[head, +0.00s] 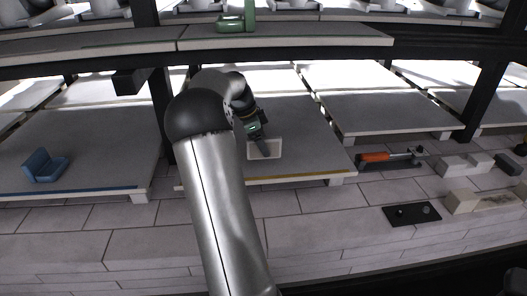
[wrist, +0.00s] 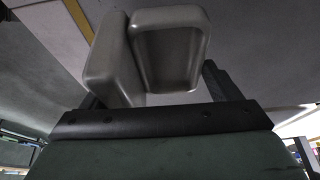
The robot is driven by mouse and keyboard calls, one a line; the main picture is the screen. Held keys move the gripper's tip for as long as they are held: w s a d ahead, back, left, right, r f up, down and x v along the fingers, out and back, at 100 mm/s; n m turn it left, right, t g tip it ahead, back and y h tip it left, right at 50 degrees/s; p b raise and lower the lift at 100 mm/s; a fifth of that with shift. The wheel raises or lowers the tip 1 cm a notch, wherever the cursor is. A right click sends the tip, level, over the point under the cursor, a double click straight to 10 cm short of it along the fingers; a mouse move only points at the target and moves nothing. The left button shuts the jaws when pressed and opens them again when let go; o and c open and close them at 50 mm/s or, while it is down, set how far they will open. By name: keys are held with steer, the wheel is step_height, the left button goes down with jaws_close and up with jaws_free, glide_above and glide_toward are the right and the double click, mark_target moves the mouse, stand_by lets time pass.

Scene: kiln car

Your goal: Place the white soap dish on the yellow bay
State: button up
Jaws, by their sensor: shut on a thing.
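The white soap dish (head: 265,149) is in the middle bay in the head view, over the grey shelf with a yellow strip on its front edge, the yellow bay (head: 312,178). My gripper (head: 258,141) is shut on the dish from above and behind. In the wrist view the dish (wrist: 172,52) looks grey, with a hollow tray part and a thick slab part, between the dark fingers of my gripper (wrist: 150,88). I cannot tell whether the dish touches the shelf. My arm hides the shelf's left part.
A blue soap dish (head: 43,166) stands on the blue-edged left shelf (head: 95,192). A green dish (head: 236,22) is on the upper shelf (head: 290,38). A dark post (head: 160,110) stands close left of my arm. An orange-handled tool (head: 385,157) and blocks (head: 468,163) lie at right.

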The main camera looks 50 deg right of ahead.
steer(key=shift+s+d, duration=0.15)
steer(key=shift+s, duration=0.05)
steer(key=shift+f, duration=0.3)
step_height(320, 180, down, 3)
steer(key=shift+r+b, duration=0.1)
steer(key=shift+b, duration=0.55)
